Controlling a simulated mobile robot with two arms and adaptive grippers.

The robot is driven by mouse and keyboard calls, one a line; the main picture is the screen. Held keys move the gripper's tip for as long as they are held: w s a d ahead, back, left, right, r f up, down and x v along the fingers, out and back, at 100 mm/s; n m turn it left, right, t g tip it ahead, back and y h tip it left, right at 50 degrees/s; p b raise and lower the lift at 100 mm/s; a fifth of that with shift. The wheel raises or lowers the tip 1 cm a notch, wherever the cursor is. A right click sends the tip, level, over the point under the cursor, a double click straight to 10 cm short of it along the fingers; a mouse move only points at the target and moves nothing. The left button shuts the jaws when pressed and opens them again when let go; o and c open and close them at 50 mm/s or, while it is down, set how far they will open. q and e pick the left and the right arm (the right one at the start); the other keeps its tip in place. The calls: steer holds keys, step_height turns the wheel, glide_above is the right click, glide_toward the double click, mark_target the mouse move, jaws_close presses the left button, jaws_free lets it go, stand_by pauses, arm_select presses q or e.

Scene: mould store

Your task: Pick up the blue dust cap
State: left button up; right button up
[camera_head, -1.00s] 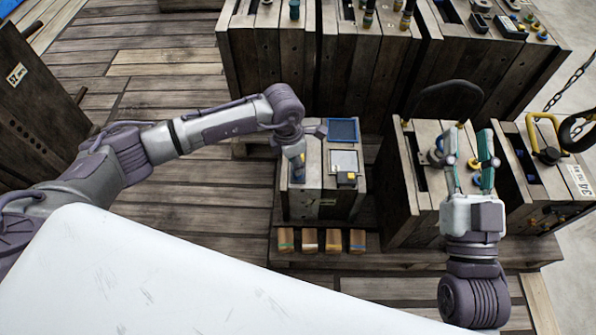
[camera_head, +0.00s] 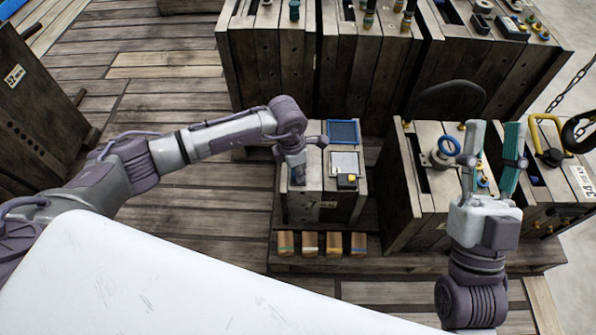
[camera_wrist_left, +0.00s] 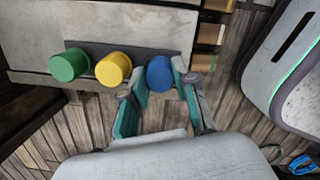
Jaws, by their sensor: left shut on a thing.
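The blue dust cap (camera_wrist_left: 160,72) is at the end of a row in the left wrist view, beside a yellow cap (camera_wrist_left: 113,68) and a green cap (camera_wrist_left: 69,65). My left gripper (camera_wrist_left: 160,80) is shut on the blue cap, one finger on each side of it. The cap is still in line with the others. In the head view my left gripper (camera_head: 297,178) points down at the left side of the small wooden block, and its fingers hide the caps. My right gripper (camera_head: 494,128) is open with nothing between its fingers, above the right-hand blocks.
The small block (camera_head: 325,205) carries a blue-rimmed tray (camera_head: 343,122), a pale plate (camera_head: 344,162) and a yellow-and-black item (camera_head: 347,181). Several small wooden blocks (camera_head: 333,243) stand in front. A block with a blue ring (camera_head: 449,146) is to the right. Larger blocks (camera_head: 340,75) stand behind.

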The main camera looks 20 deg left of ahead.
arm_select(q)
steer(key=shift+r, duration=0.15)
arm_select(e)
steer(key=shift+w, duration=0.1)
arm_select(q)
steer(key=shift+r, duration=0.2)
step_height(320, 180, up, 3)
steer(key=shift+r+p, duration=0.2)
steer(key=shift+p, duration=0.65)
steer(key=w+d+r+p, duration=0.1)
steer(key=w+d+r, duration=0.4)
steer(key=d, duration=0.5)
steer(key=shift+w+r+p, duration=0.3)
steer(key=shift+w+r, duration=0.05)
steer(key=shift+r, duration=0.6)
arm_select(e)
steer(key=w+f+g+h, duration=0.2)
steer(key=w+f+g, duration=0.2)
steer(key=f+g, duration=0.4)
step_height(320, 180, down, 4)
steer(key=shift+d+f+g+h, duration=0.15)
steer(key=shift+d+g+h, duration=0.15)
steer(key=shift+d+h, duration=0.1)
arm_select(q)
steer(key=shift+d, duration=0.1)
